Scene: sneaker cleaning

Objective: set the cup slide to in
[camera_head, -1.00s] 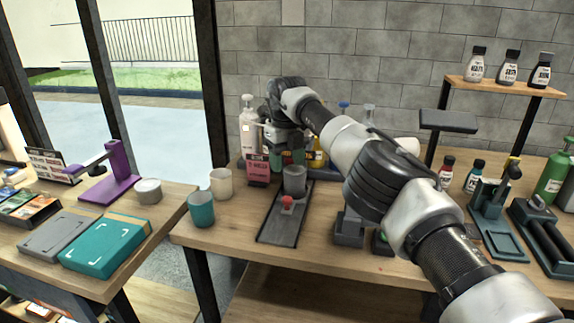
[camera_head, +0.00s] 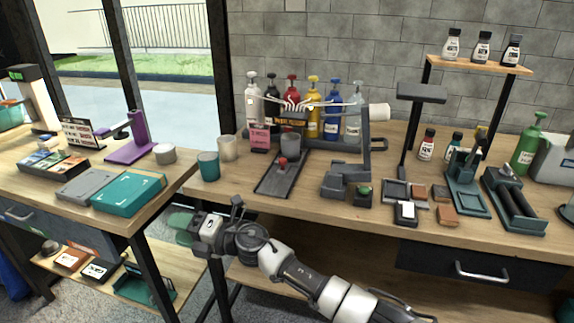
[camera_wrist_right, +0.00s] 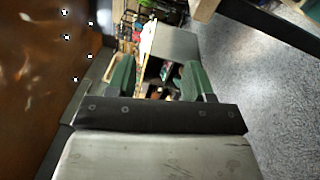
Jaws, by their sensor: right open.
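The cup slide is a long dark track (camera_head: 276,183) on the middle table. A red knob (camera_head: 283,161) stands partway along it, with a grey cup (camera_head: 293,141) just behind the knob toward the track's far end. My right gripper (camera_head: 184,228) is low, beside and below the table's front left corner, well apart from the slide. In the right wrist view its two green fingers (camera_wrist_right: 156,80) are spread with nothing held between them. My left gripper is not in view.
A teal cup (camera_head: 208,166) and a cream cup (camera_head: 228,148) stand left of the slide. A dark machine (camera_head: 347,178) stands to its right, with pump bottles (camera_head: 313,108) behind.

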